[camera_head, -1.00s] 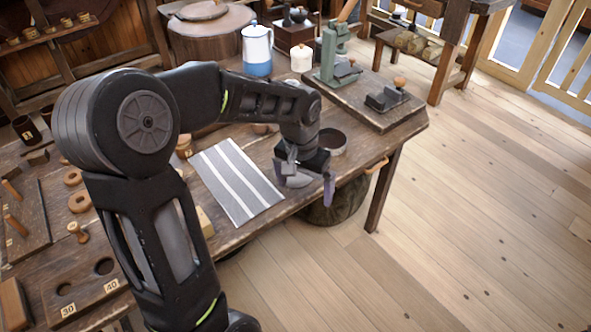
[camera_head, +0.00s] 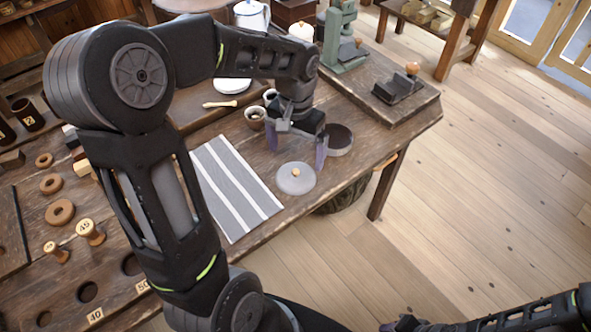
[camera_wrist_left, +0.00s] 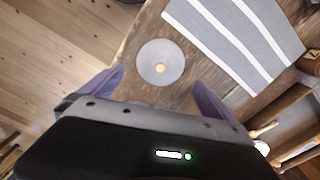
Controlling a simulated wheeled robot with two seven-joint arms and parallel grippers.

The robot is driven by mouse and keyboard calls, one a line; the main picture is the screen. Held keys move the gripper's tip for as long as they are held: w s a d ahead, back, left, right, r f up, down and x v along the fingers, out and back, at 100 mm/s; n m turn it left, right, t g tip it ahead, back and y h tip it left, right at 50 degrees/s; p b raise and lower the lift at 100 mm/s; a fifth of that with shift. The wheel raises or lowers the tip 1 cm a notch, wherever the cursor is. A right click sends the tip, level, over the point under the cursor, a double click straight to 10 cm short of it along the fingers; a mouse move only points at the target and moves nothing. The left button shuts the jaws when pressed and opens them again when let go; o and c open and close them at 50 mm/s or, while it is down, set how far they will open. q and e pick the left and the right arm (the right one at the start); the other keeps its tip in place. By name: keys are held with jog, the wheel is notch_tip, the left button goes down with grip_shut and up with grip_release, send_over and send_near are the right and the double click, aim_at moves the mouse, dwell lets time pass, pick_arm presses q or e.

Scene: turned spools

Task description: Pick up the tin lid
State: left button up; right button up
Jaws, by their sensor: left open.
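The tin lid (camera_head: 296,178) is a flat grey disc with a small pale wooden knob. It lies near the table's front edge, right of the striped cloth. It also shows whole in the left wrist view (camera_wrist_left: 160,75), ahead of the space between the fingers. My left gripper (camera_head: 297,148) is open and empty. In the head view it appears just beyond the lid, apart from it; the exact height is hard to tell. An open round dark tin (camera_head: 339,150) stands close to its right finger. Part of my right arm shows at the lower right; its jaws are not visible.
A grey cloth with white stripes (camera_head: 232,185) lies left of the lid. Small cups (camera_head: 255,117) stand behind the gripper. A board with a green press (camera_head: 338,45) is at the back right. Wooden spools and rings lie on the left.

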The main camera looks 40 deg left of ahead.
aim_at(295, 173)
pick_arm(q)
jog(key=shift+f, duration=1.35)
jog(key=shift+w+a+f, duration=0.1)
jog(key=shift+f, duration=2.55)
jog(key=c, duration=1.6)
jog(key=shift+o, duration=0.2)
jog(key=shift+s, duration=0.2)
